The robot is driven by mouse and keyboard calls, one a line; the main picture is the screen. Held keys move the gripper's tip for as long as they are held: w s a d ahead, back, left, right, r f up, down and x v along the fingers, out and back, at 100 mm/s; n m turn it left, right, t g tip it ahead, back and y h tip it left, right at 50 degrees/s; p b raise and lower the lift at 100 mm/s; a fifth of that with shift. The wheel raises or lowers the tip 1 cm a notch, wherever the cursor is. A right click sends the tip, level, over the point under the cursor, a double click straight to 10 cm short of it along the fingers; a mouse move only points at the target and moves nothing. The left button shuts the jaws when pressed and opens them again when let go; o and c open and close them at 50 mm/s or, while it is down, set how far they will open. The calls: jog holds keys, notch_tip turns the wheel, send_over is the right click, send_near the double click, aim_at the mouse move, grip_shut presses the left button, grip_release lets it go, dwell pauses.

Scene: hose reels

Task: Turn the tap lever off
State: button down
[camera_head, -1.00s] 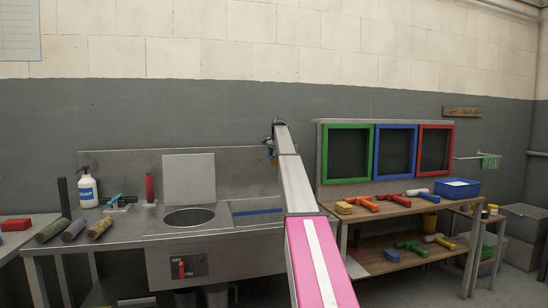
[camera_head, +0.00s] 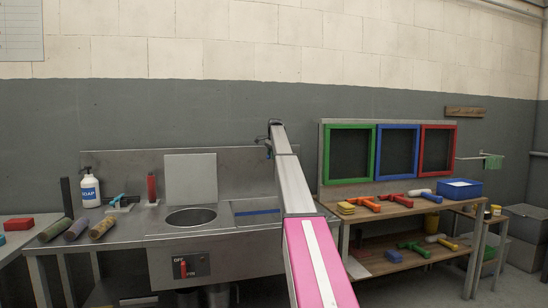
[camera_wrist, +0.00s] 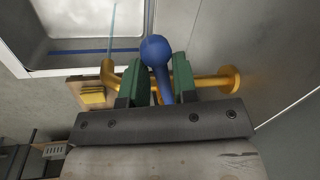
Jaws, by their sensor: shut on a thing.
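The tap lever (camera_wrist: 156,50) is blue with a round ball end. In the wrist view it stands between the two green fingers of my gripper (camera_wrist: 159,79), which is shut on it below the ball. The brass-yellow tap (camera_wrist: 229,79) runs behind the fingers, with a round flange at the right against a grey metal surface. Part of the tap body is hidden by the fingers and lever. In the head view my arm reaches away to the steel splashback, and the tap and lever are too small and covered to make out.
A steel sink counter (camera_head: 120,232) lies left of my arm, with a round basin (camera_head: 190,217) and a red switch (camera_head: 183,268) on its front. A wooden bench (camera_head: 400,211) with coloured nozzles stands at right. A blue-lined trough (camera_wrist: 95,30) shows in the wrist view.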

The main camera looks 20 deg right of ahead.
jog(key=shift+w+a+m+h, duration=0.2)
jog(key=shift+w+m+h, duration=0.2)
jog(key=shift+w+m, duration=1.25)
jog(key=shift+s+r+m, duration=0.1)
jog(key=shift+s+m, duration=0.1)
jog(key=shift+m, duration=0.15)
jog(key=c, duration=1.1)
grip_release()
notch_tip(320, 180, up, 10)
jog(key=s, duration=0.2)
jog(key=shift+r, duration=0.25)
jog(key=shift+s, duration=0.1)
